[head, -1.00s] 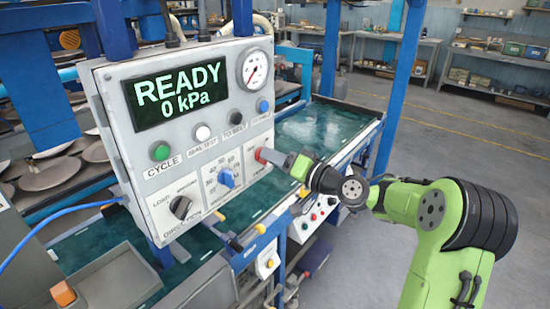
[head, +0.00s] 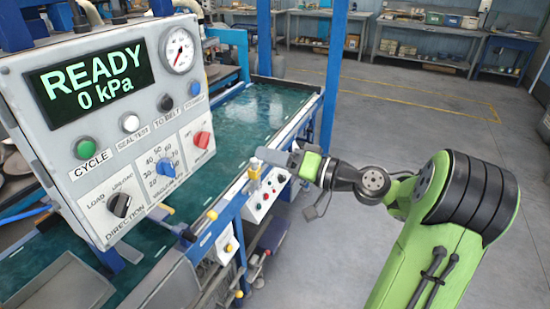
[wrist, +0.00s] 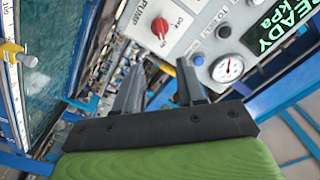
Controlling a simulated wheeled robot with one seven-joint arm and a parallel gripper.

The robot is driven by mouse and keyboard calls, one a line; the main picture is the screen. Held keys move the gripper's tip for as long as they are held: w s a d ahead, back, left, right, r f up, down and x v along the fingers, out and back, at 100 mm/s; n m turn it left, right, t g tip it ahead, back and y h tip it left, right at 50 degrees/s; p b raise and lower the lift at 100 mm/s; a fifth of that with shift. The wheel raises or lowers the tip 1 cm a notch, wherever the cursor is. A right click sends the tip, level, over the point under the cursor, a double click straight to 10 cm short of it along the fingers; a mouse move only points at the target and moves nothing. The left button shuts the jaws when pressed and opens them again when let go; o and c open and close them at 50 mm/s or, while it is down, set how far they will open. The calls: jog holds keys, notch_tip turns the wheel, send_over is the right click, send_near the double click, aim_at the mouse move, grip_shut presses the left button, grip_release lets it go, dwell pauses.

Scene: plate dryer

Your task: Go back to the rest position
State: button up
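My gripper (head: 272,157) is off to the right of the control panel (head: 18,122) in the head view, clear of its knobs. In the wrist view its two fingers stand apart with nothing between them, so the gripper (wrist: 160,66) is open. The panel's red knob (head: 202,139) is uncovered; in the wrist view the red knob (wrist: 159,27) sits under the label PUMP, beyond the fingers. The display (head: 93,83) reads READY, 0 kPa.
A blue-framed table with a green surface (head: 262,115) runs behind the gripper. Open grey floor (head: 400,140) lies to the right.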

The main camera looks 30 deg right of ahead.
jog(key=shift+s+d, duration=0.2)
jog(key=shift+s, duration=0.15)
jog(key=shift+a, duration=0.1)
jog(key=s+a+f+n+g+h+p, duration=0.1)
jog(key=s+a+f+n+g+h, duration=0.2)
jog(key=a, duration=0.4)
jog(key=s+a+f+n+g+h, duration=0.1)
jog(key=a+f+g, duration=0.2)
jog(key=a+g, duration=0.25)
jog(key=s+d+m+h+p, duration=0.1)
jog(key=s+h, duration=0.5)
jog(key=s, duration=1.2)
jog(key=shift+s+d+r+m+h, duration=0.15)
jog(key=shift+d+r+m+h, duration=0.25)
jog(key=shift+d, duration=0.45)
jog(key=shift+g, duration=0.25)
